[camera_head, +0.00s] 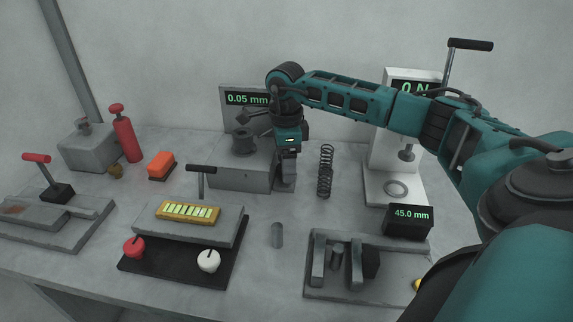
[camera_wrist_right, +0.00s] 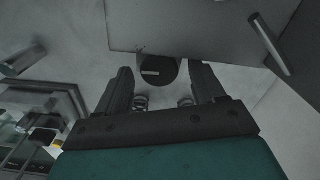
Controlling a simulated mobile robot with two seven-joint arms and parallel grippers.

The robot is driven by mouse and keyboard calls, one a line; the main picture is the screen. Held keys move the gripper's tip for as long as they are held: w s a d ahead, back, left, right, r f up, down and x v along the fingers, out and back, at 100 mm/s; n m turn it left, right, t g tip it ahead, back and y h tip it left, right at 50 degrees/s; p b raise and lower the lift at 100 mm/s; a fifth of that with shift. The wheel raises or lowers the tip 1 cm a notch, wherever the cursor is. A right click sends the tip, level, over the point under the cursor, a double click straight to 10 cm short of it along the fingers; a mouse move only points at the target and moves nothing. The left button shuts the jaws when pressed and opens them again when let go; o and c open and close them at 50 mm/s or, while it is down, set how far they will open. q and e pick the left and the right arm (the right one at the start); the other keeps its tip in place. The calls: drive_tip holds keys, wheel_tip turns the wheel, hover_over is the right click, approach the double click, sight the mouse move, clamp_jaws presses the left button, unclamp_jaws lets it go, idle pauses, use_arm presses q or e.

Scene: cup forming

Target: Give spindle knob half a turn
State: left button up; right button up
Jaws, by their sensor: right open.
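The spindle knob (camera_wrist_right: 155,72) is a dark round knob with a pale line across its face, in the right wrist view. The line lies roughly level in that picture. The knob is at the edge of a grey block (camera_wrist_right: 205,32). My right gripper (camera_wrist_right: 162,76) is open, with one finger on either side of the knob; I cannot tell whether they touch it. In the head view my right gripper (camera_head: 286,180) points down at the right end of the grey block (camera_head: 235,179) under the 0.05 mm display (camera_head: 247,99). The knob is hidden there. My left gripper is out of view.
A coil spring (camera_head: 326,172) stands just right of the gripper. A white press (camera_head: 393,178) stands further right. A small grey cylinder (camera_head: 277,235) stands in front. A plate with a yellow strip (camera_head: 190,212) lies front left, and a vise-like fixture (camera_head: 340,265) front right.

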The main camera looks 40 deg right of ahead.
wheel_tip(320, 180, up, 12)
drive_tip(key=p, duration=0.1)
drive_tip(key=shift+f, duration=0.15)
idle(0.6)
